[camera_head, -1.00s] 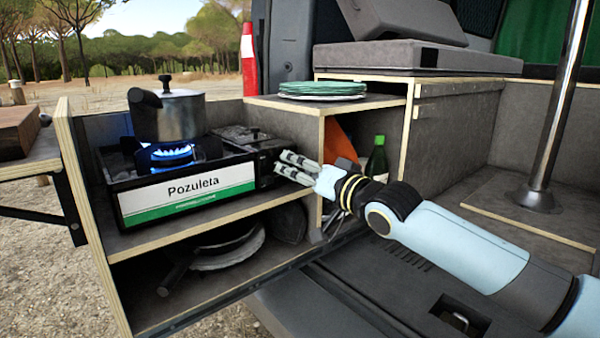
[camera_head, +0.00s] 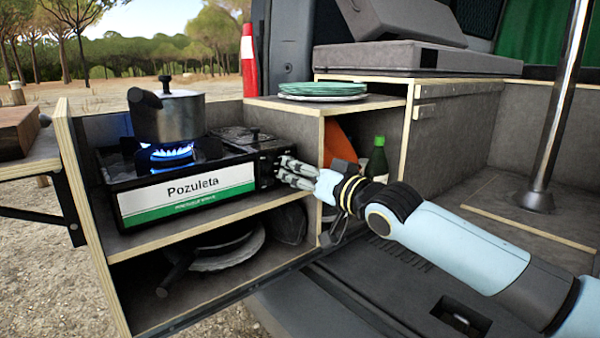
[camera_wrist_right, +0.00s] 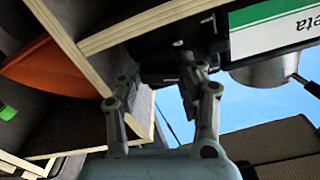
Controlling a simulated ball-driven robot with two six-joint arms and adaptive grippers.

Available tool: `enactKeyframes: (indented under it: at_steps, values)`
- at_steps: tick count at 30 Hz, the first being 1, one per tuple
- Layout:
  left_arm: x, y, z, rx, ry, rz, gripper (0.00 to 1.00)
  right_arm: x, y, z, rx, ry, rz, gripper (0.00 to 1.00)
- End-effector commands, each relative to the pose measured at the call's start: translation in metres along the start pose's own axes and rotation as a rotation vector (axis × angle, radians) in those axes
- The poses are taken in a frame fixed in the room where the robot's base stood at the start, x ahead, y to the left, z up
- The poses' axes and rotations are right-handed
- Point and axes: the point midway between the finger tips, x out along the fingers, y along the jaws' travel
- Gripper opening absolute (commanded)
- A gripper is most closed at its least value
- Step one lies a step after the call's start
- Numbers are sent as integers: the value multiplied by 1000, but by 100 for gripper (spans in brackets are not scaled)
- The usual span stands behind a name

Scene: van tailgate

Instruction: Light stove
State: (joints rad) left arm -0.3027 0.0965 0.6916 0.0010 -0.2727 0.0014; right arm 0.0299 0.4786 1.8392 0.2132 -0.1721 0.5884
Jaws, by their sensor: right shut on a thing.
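The black camping stove (camera_head: 205,180) with a white and green "Pozuleta" label stands on the upper shelf of the pull-out unit. A blue flame (camera_head: 168,153) burns on its burner under a lidded metal pot (camera_head: 168,115). My right gripper (camera_head: 282,170) is at the stove's right end, shut on the stove's control knob (camera_head: 266,172); the fingers hide part of it. In the right wrist view, the gripper's fingers (camera_wrist_right: 160,88) reach to the stove's dark end, and the label (camera_wrist_right: 272,25) shows beyond. My left gripper is not in view.
Green plates (camera_head: 322,89) are stacked on the ledge right of the stove. A green bottle (camera_head: 377,158) and an orange item (camera_head: 340,140) stand in the cubby behind my right gripper. Pans (camera_head: 228,250) lie on the lower shelf. A metal pole (camera_head: 556,110) stands at right.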

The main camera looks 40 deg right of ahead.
Motion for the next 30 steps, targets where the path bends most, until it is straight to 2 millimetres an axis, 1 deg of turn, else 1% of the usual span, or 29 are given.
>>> enactKeyframes:
  at_steps: [4, 18, 24, 30]
  values:
    - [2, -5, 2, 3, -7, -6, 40, 0, 0, 1, -137, -1, 0, 5]
    - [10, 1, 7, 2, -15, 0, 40, 0, 1, 2, -574, -2, 0, 5]
    - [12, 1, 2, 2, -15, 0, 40, 0, 1, 2, -717, -3, 0, 5]
    - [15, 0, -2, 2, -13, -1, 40, 0, 1, 2, -815, -4, 0, 5]
